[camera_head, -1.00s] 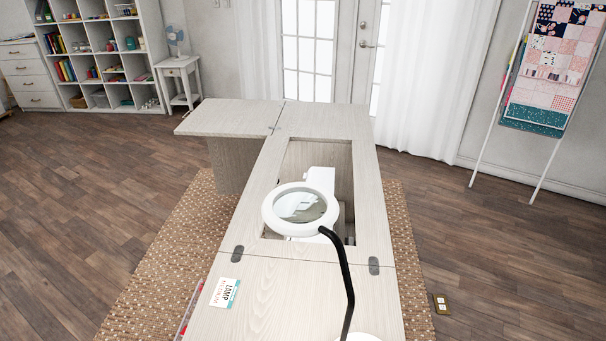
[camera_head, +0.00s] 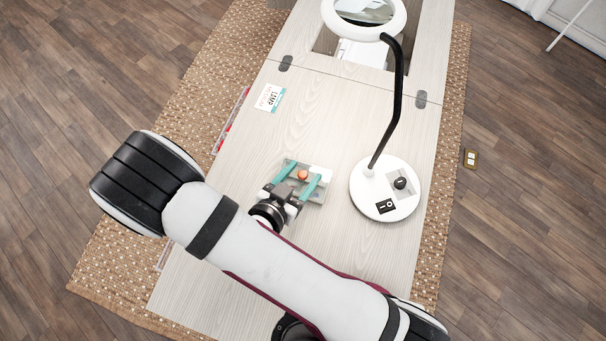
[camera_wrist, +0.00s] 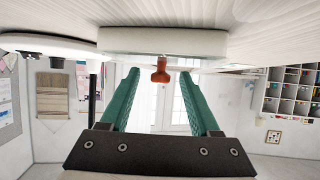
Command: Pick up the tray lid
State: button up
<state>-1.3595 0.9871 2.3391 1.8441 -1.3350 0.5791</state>
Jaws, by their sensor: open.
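The tray lid (camera_head: 320,172) is a pale, small rectangular piece with an orange knob (camera_head: 303,175), lying on the wooden cabinet top. A greyish part shows around and below it; I cannot tell lid from tray there. In the wrist view, which is upside down, a white block (camera_wrist: 165,41) shows with the orange knob (camera_wrist: 160,72) sticking out toward me. My gripper (camera_head: 305,170) is open, with its teal fingers over the lid, one on each side of the knob. In the wrist view the knob is between the fingertips (camera_wrist: 160,73), with gaps on both sides.
A magnifier lamp's round white base (camera_head: 372,208) stands just right of the lid, its black stem (camera_head: 397,100) rising toward the white ring (camera_head: 352,27). A printed card (camera_head: 269,98) lies farther back at left. The cabinet opening (camera_head: 326,44) is at the back.

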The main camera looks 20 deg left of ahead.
jog(key=shift+w+f, duration=0.2)
jog(key=shift+w, duration=0.15)
grip_shut()
jog(key=shift+r, duration=0.1)
